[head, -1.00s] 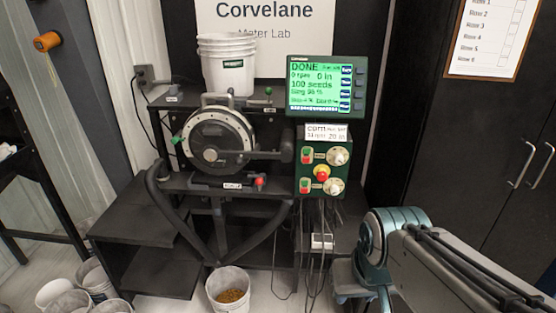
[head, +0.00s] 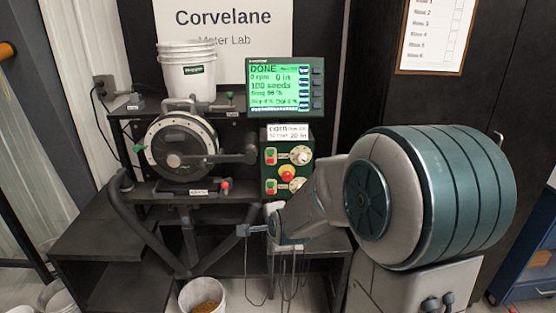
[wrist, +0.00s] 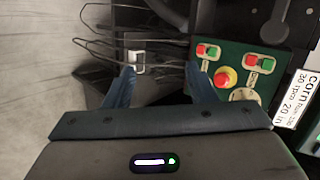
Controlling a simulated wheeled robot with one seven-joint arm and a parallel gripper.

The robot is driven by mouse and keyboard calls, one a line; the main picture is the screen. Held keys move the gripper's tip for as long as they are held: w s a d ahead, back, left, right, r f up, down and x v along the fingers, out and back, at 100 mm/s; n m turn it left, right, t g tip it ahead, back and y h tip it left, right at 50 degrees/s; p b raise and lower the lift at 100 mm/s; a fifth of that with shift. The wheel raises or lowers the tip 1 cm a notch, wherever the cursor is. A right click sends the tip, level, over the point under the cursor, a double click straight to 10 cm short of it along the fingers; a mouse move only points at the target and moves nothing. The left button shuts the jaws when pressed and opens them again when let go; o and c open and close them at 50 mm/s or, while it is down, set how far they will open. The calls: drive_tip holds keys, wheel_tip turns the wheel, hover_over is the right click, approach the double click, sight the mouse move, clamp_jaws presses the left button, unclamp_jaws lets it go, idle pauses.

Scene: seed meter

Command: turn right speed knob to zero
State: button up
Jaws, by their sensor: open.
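The green control panel (head: 271,188) stands below the display. It carries an upper dial knob (head: 301,155) and a lower dial knob (head: 299,184), each beside a pair of red and green buttons. I cannot read which is the right speed knob, nor their settings. A red stop button (head: 287,173) with a yellow ring sits between them. My gripper (head: 256,220) is open and empty, below and in front of the panel, touching no knob. In the wrist view my gripper (wrist: 160,76) has its fingers spread; the upper knob (wrist: 242,95) is partly covered and the lower one is hidden.
The display (head: 279,87) reads DONE, 0 rpm, 100 seeds. The round seed meter (head: 181,147) is left of the panel on a black stand. A bucket with seed (head: 203,296) stands on the floor below. Cables hang beneath the panel.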

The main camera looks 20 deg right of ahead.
drive_tip(key=w+d+m+t+b, duration=0.1)
drive_tip(key=w+d+m+t, duration=0.4)
drive_tip(key=m, duration=0.5)
drive_tip(key=m+t+h, duration=0.2)
drive_tip(key=m+h, duration=0.3)
drive_tip(key=m, duration=0.6)
approach(303, 159)
drive_tip(key=p+x, duration=0.1)
drive_tip(key=x, duration=0.8)
drive_tip(key=shift+w, duration=0.15)
drive_tip(key=c, duration=1)
